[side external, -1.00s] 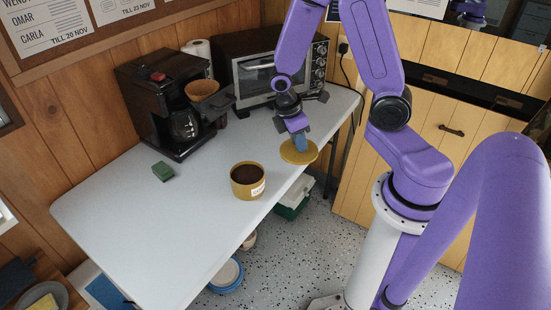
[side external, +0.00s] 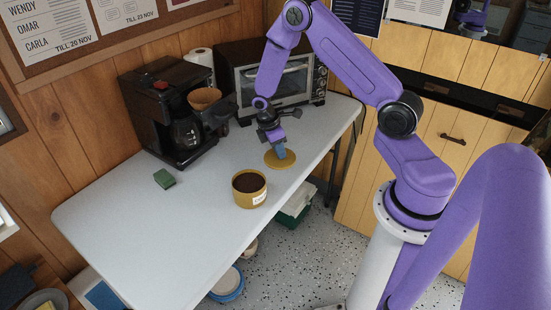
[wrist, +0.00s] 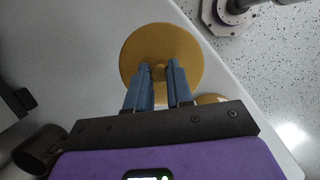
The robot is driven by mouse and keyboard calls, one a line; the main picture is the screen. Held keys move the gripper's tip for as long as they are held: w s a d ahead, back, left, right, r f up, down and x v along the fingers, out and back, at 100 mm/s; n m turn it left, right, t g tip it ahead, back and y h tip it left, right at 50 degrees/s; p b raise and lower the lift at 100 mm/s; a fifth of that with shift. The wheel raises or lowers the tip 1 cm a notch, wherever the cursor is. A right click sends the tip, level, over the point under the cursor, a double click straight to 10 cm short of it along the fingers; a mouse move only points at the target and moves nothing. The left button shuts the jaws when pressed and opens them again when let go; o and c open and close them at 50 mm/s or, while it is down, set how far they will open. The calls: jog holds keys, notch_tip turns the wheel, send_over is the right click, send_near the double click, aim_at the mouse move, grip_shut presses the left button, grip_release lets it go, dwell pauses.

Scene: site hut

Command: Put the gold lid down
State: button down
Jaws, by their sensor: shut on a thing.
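The gold lid (side external: 280,160) is a flat round disc with a small knob. In the side view it is at or just above the white table, behind and right of the open gold canister (side external: 249,198) of dark brown contents. My gripper (side external: 281,152) points down, its blue fingers shut on the lid's knob. In the wrist view, the fingertips (wrist: 160,70) stand either side of the knob, and the lid (wrist: 160,38) looks level. I cannot tell whether its underside touches the table. Part of the canister shows behind the gripper body in the wrist view.
The white table (side external: 140,235) is clear at its left and front. A green block (side external: 164,179) lies near the black coffee maker (side external: 150,120). A toaster oven (side external: 285,85) stands behind my gripper. The table's right edge runs close to the lid.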

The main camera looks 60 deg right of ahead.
aim_at(274, 155)
jog(key=shift+w+d+f, duration=0.25)
jog(key=shift+w+f, duration=0.4)
jog(key=shift+f, duration=0.2)
jog(key=shift+w+f, duration=0.15)
jog(key=shift+f, duration=1.6)
jog(key=shift+f, duration=0.15)
jog(key=c, duration=1)
grip_release()
